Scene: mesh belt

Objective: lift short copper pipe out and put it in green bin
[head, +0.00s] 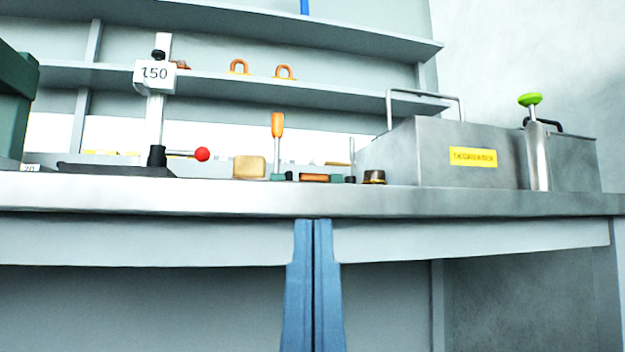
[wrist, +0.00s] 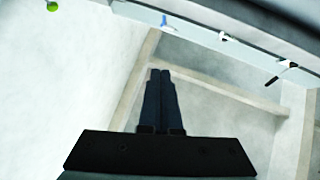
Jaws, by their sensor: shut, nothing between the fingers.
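In the head view, a short orange-brown piece (head: 315,178), apparently the short copper pipe, lies low on the bench between small dark green blocks (head: 288,177). It is small, and its ends are hard to make out. A dark green box (head: 14,105), perhaps the green bin, is cut off at the left edge; its inside is hidden. My gripper (wrist: 160,72) shows in the wrist view, fingers together and empty. It points at pale wall and beams, away from the bench items.
A stand marked 150 (head: 154,75) with a red ball handle (head: 202,154) stands left of the pipe. A wooden block (head: 249,167) and an orange-handled tool (head: 278,126) are close by. A grey metal box (head: 425,150) fills the right. Shelves (head: 250,80) run behind.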

